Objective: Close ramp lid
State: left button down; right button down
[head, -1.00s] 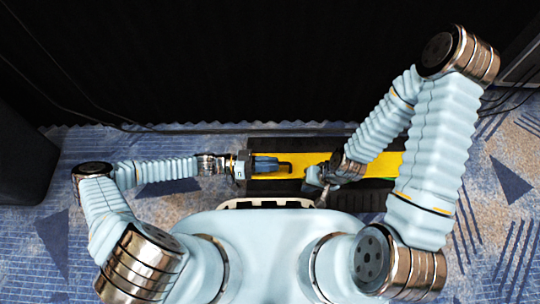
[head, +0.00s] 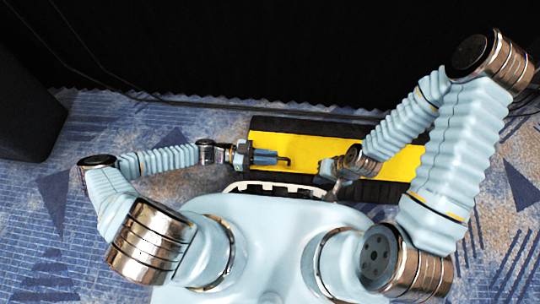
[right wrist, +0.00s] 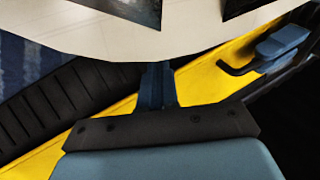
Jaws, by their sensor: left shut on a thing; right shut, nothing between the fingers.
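The ramp's long yellow lid (head: 300,145) lies between black ramp edges in front of me in the head view. It also shows as a yellow band in the right wrist view (right wrist: 210,88). My left gripper (head: 272,158) is over the left part of the yellow, shut on a thin black hooked handle (head: 287,161). The handle also shows at the left gripper's fingers in the right wrist view (right wrist: 238,69). My right gripper (right wrist: 158,85) is shut and empty, over the yellow near the ramp's middle. I cannot tell whether the lid lies fully flat.
A ribbed black ramp edge (right wrist: 55,105) runs along the near side. Dark cables (head: 190,103) cross the carpet behind the ramp, before a black wall (head: 250,50). A dark box (head: 28,110) stands at the far left. Patterned blue carpet (head: 55,215) is open at the left.

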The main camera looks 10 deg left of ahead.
pick_arm(q)
jog(key=shift+a, duration=0.1)
jog(key=c, duration=1.2)
grip_release()
jog(key=shift+o, duration=0.2)
jog(key=shift+a, duration=0.1)
jog(key=a, duration=1.3)
jog(key=shift+a, duration=0.3)
